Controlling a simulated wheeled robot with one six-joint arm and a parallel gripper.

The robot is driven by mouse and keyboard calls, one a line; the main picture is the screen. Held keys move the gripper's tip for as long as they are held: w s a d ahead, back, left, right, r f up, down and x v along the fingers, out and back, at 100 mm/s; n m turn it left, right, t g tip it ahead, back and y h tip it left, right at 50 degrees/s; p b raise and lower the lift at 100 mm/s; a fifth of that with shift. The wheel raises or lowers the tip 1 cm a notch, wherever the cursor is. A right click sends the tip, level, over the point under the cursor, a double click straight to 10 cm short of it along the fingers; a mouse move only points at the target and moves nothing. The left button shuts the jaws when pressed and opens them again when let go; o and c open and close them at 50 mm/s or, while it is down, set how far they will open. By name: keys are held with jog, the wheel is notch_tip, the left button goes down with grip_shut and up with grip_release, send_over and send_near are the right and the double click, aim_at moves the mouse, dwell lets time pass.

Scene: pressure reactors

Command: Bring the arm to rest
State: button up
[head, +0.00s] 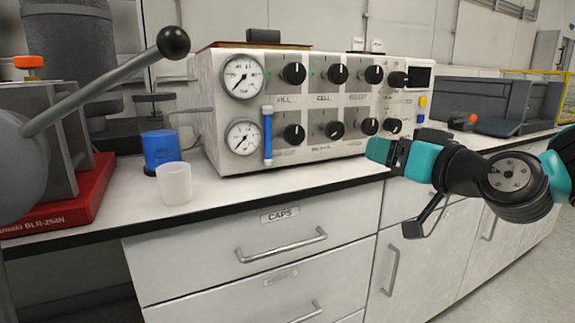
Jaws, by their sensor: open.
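My gripper (383,151) is at the end of my teal and black arm, which reaches in from the right edge. It is in front of the lower right part of the control panel (305,100), above the counter's front edge. No object shows between its fingers. The finger gap is small in this view. I cannot tell whether the gripper touches the panel.
A white cup (174,184) and a blue container (160,150) stand on the counter left of the panel. A red-based machine (85,195) with a ball-ended lever (110,80) is at far left. Drawers (250,250) are below. Dark equipment (500,100) stands at back right.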

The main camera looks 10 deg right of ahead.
jog(key=s+a+f+n+g+y, duration=0.2)
jog(key=s+a+f+n+g, duration=0.3)
jog(key=s+a+f+g, duration=0.45)
jog(key=s+f+n+g+h, duration=0.1)
jog(key=s+f+g+h, duration=0.2)
jog(key=s+g, duration=0.65)
jog(key=s+r+t+p, duration=0.2)
jog(key=s+r+p, duration=0.1)
jog(key=r+p, duration=2.5)
jog(key=shift+h, duration=0.3)
